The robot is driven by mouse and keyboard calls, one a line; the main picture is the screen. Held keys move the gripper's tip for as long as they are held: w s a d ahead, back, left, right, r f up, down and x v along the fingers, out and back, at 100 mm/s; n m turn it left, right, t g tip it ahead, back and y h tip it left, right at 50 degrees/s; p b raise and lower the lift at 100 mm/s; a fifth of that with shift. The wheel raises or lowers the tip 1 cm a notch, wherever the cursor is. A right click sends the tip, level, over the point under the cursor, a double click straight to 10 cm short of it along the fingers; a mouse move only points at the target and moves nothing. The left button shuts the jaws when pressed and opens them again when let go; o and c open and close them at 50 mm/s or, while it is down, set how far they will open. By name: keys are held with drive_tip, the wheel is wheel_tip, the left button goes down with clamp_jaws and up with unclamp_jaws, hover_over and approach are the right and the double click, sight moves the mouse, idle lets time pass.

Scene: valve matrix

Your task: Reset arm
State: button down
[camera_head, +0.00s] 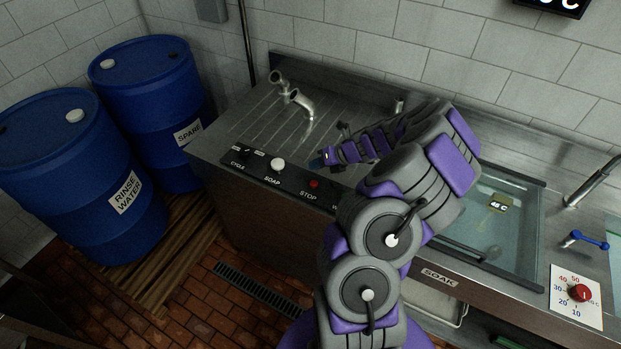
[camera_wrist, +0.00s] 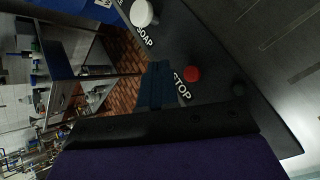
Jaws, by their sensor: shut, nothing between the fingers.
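My arm reaches up over the steel counter (camera_head: 240,125), bent, with its forearm pointing left. My gripper (camera_head: 318,163) is shut and empty, just above the black control panel (camera_head: 255,167), between the white SOAP knob (camera_head: 277,163) and the red STOP button (camera_head: 313,183). In the wrist view, the shut dark blue fingers (camera_wrist: 156,85) lie to the left of the red STOP button (camera_wrist: 192,74), with the white SOAP knob (camera_wrist: 143,13) above. I cannot tell whether the fingers touch the panel. My arm hides the panel's right part.
Two taps (camera_head: 292,97) stand at the back of the counter. A SOAK basin (camera_head: 490,225) with water lies right of my arm, beside a temperature dial (camera_head: 577,294) and a blue-handled valve (camera_head: 588,240). Blue barrels (camera_head: 85,180) stand at left. Brick floor (camera_head: 215,310) lies in front.

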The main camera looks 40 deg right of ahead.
drive_tip(key=w+a+r+n+g+y+b, duration=0.1)
drive_tip(key=a+r+n, duration=0.4)
drive_tip(key=a, duration=0.3)
drive_tip(key=w+a+r+n+g+y, duration=0.1)
drive_tip(key=a+r+n, duration=0.35)
drive_tip(key=a, duration=0.25)
drive_tip(key=s+a+r+n+g+b, duration=0.1)
drive_tip(key=s+a+r+n+g, duration=0.2)
drive_tip(key=a+n, duration=0.35)
drive_tip(key=s+a+r+n+g, duration=0.1)
drive_tip(key=s+a+r+n, duration=0.2)
drive_tip(key=s+a+n, duration=0.35)
drive_tip(key=s+a+n+g+h+b, duration=0.1)
drive_tip(key=s+a+n+g+h, duration=0.1)
drive_tip(key=s+a+n, duration=0.7)
drive_tip(key=s+d+n+g+h, duration=0.1)
drive_tip(key=s+n, duration=0.3)
drive_tip(key=s, duration=0.4)
drive_tip(key=s+d+n+g+h+b, duration=0.1)
drive_tip(key=s+d+n+h, duration=0.2)
drive_tip(key=s, duration=0.5)
drive_tip(key=shift+d+n, duration=0.45)
drive_tip(key=shift+d, duration=0.25)
drive_tip(key=shift+d, duration=0.15)
